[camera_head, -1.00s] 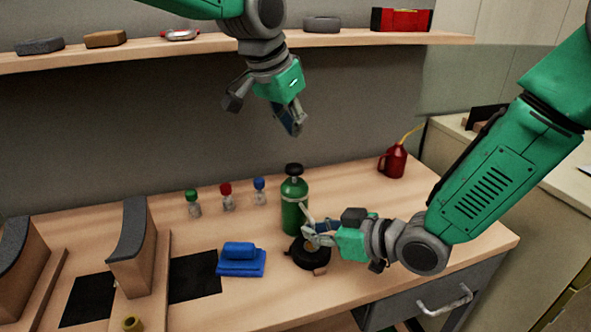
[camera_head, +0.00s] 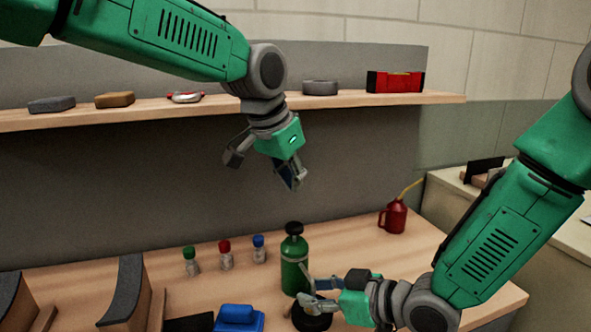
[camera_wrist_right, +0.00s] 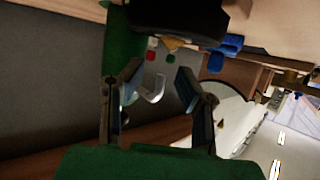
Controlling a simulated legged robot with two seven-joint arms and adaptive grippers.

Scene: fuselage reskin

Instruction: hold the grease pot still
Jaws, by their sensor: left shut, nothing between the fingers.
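The black round pot (camera_head: 312,317), which I take for the grease pot, stands on the bench in front of the green gas bottle (camera_head: 294,262). It is partly hidden by my right gripper and cut by the lower picture edge. My right gripper (camera_head: 308,296) is at its top; its fingers stand apart in the right wrist view (camera_wrist_right: 158,72). There a black shape (camera_wrist_right: 178,20), probably the pot, lies past the fingertips. I cannot tell whether they touch. My left gripper (camera_head: 297,184) hangs shut and empty above the bench, below the shelf.
Three small bottles with green (camera_head: 190,262), red (camera_head: 225,256) and blue (camera_head: 259,250) caps stand left of the gas bottle. A red oil can (camera_head: 394,216) stands back right. A shelf (camera_head: 345,99) runs behind.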

